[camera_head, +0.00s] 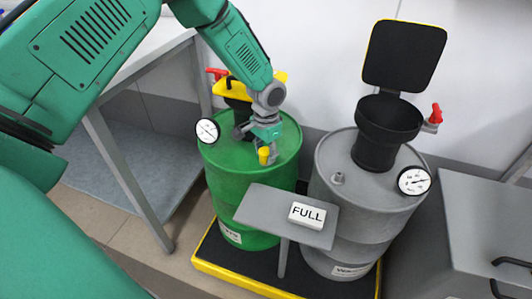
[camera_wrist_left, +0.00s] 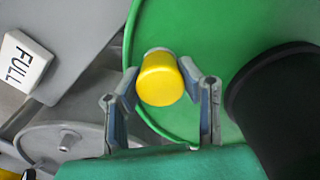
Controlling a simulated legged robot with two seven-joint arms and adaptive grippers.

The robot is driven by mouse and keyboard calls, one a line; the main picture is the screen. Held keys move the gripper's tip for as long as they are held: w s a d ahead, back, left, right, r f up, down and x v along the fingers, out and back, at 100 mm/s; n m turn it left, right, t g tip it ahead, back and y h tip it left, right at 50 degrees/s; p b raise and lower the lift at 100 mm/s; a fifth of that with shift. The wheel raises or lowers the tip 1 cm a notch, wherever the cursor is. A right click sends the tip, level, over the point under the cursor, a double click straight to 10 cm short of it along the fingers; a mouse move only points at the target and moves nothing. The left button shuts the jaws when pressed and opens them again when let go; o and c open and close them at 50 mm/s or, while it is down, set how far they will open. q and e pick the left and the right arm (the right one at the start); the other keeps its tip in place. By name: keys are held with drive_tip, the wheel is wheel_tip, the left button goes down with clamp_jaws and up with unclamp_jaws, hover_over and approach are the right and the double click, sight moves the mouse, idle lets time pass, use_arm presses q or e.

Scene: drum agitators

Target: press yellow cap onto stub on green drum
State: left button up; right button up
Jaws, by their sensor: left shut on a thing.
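The yellow cap (camera_head: 264,152) is between the fingertips of my left gripper (camera_head: 268,152), above the front part of the green drum's lid in the head view. In the left wrist view the yellow cap (camera_wrist_left: 161,79) sits between the two fingers of the gripper (camera_wrist_left: 163,84), which is shut on it. The green drum (camera_head: 225,182) fills much of the wrist view behind the cap (camera_wrist_left: 215,30). A small grey rim shows at the cap's far edge; I cannot tell whether it is the stub or whether the cap touches it. My right gripper is not in view.
A grey drum (camera_head: 345,225) with a bare stub (camera_head: 338,178) and an open black funnel (camera_head: 385,125) stands to the right. A grey plate (camera_head: 265,207) with a FULL sign (camera_head: 307,215) stands in front. The green drum has a gauge (camera_head: 207,131) at its left.

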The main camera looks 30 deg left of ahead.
use_arm(q)
drive_tip(key=shift+f, duration=0.25)
drive_tip(key=shift+s+f, duration=0.1)
drive_tip(key=shift+f, duration=0.1)
drive_tip(key=shift+c, duration=1.2)
drive_tip(key=o, duration=1.1)
drive_tip(key=shift+o, duration=0.2)
drive_tip(key=shift+r, duration=0.1)
wheel_tip(320, 180, up, 4)
drive_tip(key=p, duration=0.3)
drive_tip(key=shift+r+p, duration=0.1)
drive_tip(key=shift+p, duration=0.3)
